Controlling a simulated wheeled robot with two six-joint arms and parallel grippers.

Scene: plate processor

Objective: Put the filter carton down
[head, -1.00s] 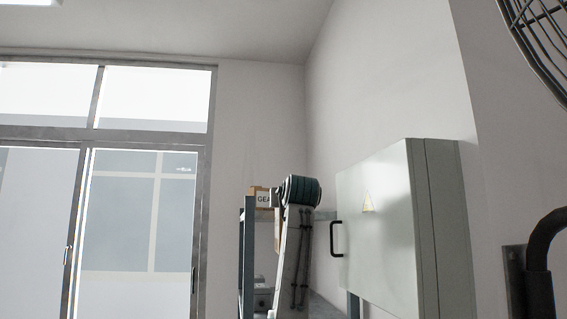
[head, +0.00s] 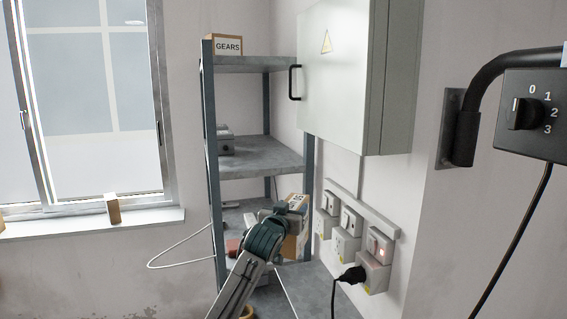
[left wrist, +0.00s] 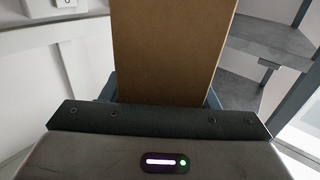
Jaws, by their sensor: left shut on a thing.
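The filter carton is a brown cardboard box (head: 298,203) with a label on its top, low at the shelf rack in the head view. In the left wrist view its plain brown side (left wrist: 172,45) rises straight ahead of the palm. My left gripper (head: 281,226) is shut on the carton; its fingers are mostly hidden by the box and the wrist. The carton's underside is hidden, so I cannot tell whether it touches a surface. My right gripper is not in view.
A grey shelf rack (head: 262,153) holds a GEARS box (head: 227,45) on top and a grey case (head: 225,143) mid-level. Sockets with a black plug (head: 351,275) and a wall cabinet (head: 345,75) stand close on the right. A small box (head: 113,209) is on the windowsill.

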